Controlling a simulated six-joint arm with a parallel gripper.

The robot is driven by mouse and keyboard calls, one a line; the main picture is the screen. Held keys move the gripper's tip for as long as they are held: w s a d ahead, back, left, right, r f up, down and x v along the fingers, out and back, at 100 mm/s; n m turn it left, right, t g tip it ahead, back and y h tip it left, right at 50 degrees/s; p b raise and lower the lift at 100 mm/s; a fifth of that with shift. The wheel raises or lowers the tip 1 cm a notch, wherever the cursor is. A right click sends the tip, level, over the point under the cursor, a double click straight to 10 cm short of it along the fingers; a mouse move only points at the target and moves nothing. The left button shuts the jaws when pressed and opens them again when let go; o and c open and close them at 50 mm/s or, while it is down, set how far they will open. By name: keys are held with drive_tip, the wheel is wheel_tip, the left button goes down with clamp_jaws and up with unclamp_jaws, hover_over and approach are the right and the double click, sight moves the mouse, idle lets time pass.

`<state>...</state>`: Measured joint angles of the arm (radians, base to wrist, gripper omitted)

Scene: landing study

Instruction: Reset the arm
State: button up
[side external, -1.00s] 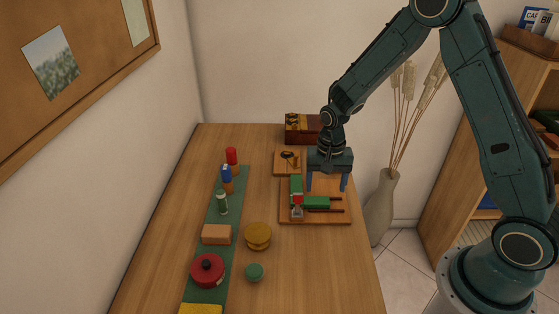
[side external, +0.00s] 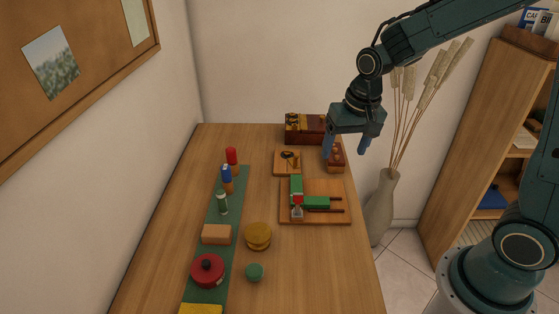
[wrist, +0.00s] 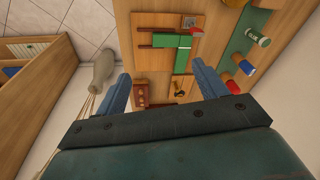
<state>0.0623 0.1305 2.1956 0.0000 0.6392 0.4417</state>
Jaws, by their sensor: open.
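My gripper (side external: 346,147) is open and empty, raised above the back right of the table in the side view. Its two blue fingers are spread wide apart in the wrist view (wrist: 158,88). Below and in front of it lies a wooden board (side external: 335,218) with green blocks (side external: 315,202), a red piece (side external: 297,199) and dark rods. The green blocks also show in the wrist view (wrist: 182,57). A small wooden block with knobs (side external: 337,163) stands behind that board, partly hidden by a finger.
A wooden box (side external: 304,137) and a small board with a dark item (side external: 281,168) are at the back. A green mat (side external: 219,245) bears several small items at left. A vase (side external: 381,210) with dried stalks stands right of the table.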

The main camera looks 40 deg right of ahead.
drive_tip(key=s+a+r+n+t, duration=0.1)
drive_tip(key=s+r+n, duration=0.2)
drive_tip(key=s, duration=0.6)
drive_tip(key=s+a+r+n+t, duration=0.1)
drive_tip(key=s+r+n+t, duration=0.1)
drive_tip(key=s+r, duration=0.6)
drive_tip(key=shift+s+r+n+t, duration=0.3)
drive_tip(key=shift+s+n, duration=0.1)
drive_tip(key=shift+s, duration=0.15)
